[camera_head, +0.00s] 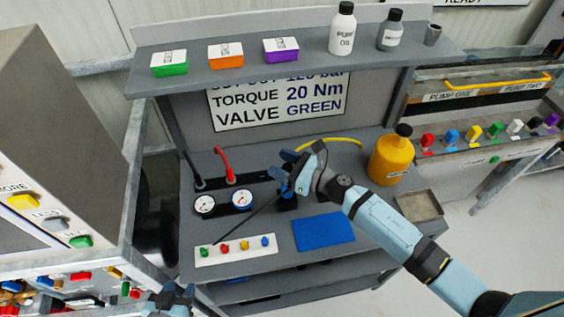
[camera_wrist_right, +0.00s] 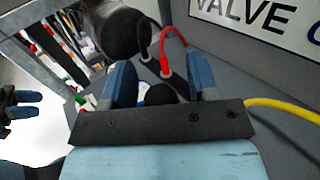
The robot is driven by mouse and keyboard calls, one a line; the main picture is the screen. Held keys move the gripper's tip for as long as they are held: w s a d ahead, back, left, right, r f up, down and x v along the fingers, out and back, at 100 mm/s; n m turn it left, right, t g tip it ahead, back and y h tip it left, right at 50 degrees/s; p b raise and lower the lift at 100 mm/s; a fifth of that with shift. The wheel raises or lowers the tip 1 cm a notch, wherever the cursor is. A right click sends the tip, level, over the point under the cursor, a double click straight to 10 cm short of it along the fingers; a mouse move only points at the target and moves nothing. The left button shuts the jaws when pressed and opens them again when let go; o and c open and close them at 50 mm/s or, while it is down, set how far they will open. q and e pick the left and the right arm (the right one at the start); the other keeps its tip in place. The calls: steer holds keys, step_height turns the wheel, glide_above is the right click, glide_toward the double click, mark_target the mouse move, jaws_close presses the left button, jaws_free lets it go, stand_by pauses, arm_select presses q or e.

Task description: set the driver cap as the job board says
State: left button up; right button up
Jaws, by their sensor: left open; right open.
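The job board (camera_head: 275,102) stands at the back of the bench and reads "TORQUE 20 Nm" and "VALVE GREEN"; its top line is partly hidden by the shelf. My right gripper (camera_head: 284,165) is open above the middle of the bench. In the right wrist view its two fingers (camera_wrist_right: 162,78) are apart, with nothing clearly held between them. A large dark cylinder (camera_wrist_right: 115,30) shows beyond the fingers there; I cannot tell whether it is the driver. I cannot make out the driver cap for certain. My left gripper (camera_head: 170,300) is open at the bottom edge, away from the bench.
A white strip with coloured knobs (camera_head: 237,250) and a blue mat (camera_head: 323,232) lie in front. A yellow jug (camera_head: 390,158) and a grey tray (camera_head: 419,205) are on the right.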

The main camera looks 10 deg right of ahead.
steer(key=c, duration=0.9)
steer(key=shift+m+t+h, duration=0.3)
steer(key=m+t+h, duration=0.1)
steer(key=h, duration=0.1)
steer(key=m+t+h, duration=0.2)
steer(key=shift+w+d+m+t, duration=0.15)
steer(key=shift+m+t, duration=0.15)
steer(key=shift+w+d+m+t+h, duration=0.15)
steer(key=shift+m+t+h, duration=0.4)
steer(key=shift+m+h, duration=0.85)
steer(key=shift+d+m+t+h, duration=0.2)
steer(key=shift+m+t+h, duration=0.5)
steer(key=shift+h, duration=1.3)
steer(key=o, duration=0.9)
